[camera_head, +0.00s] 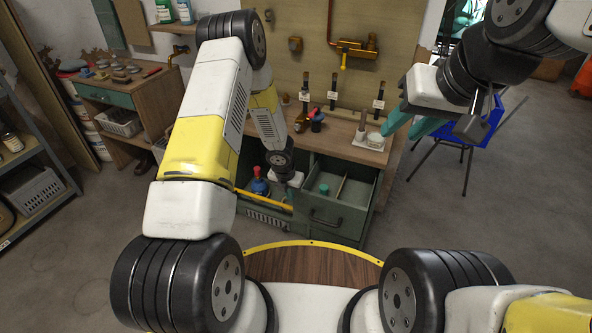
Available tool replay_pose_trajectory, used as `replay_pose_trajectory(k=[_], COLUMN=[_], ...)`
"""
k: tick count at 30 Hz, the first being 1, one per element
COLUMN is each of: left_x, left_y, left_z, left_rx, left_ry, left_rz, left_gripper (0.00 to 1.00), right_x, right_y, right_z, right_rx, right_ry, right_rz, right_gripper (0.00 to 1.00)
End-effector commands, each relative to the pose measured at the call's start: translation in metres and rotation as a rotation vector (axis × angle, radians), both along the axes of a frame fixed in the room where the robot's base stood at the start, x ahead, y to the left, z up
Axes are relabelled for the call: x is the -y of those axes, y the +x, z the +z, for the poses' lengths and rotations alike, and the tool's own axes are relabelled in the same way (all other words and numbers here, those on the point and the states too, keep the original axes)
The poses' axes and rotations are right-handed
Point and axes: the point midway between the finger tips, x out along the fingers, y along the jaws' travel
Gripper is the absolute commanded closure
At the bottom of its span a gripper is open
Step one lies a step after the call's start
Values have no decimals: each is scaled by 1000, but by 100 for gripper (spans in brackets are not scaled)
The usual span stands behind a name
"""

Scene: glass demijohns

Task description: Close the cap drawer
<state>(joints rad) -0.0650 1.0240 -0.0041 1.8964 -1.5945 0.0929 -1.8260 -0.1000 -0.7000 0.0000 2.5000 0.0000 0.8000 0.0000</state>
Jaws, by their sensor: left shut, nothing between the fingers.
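The cap drawer (338,222) is a green drawer in the bench at the centre. It stands pulled out, with a dark handle on its front. A divider and a small green round item (324,189) show inside it. My left gripper (294,180) points down beside the drawer's left side; its fingers are small and mostly hidden, and it is shut with nothing held. I cannot tell whether it touches the drawer.
Several dark bottles (332,92) stand on the wooden bench top (345,143). A blue vessel with a red top (260,184) sits in the open bay left of the drawer, behind a yellow rail (263,200). A blue chair (482,130) stands right. The floor (420,215) right of the drawer is clear.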

Motion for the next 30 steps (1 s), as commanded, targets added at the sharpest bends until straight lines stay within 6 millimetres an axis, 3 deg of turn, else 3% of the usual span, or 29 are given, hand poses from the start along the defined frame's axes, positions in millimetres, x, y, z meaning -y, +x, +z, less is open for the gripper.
replay_pose_trajectory(k=[9,30], left_x=[6,8], left_y=[20,23], left_z=[0,0], left_rx=[7,5], left_ry=[-2,-1], left_rz=[2,-1], left_gripper=[100,100], right_x=[0,0], right_y=[0,0], right_z=[0,0], right_rx=[0,0], right_ry=[0,0], right_rz=[0,0], right_gripper=[64,64])
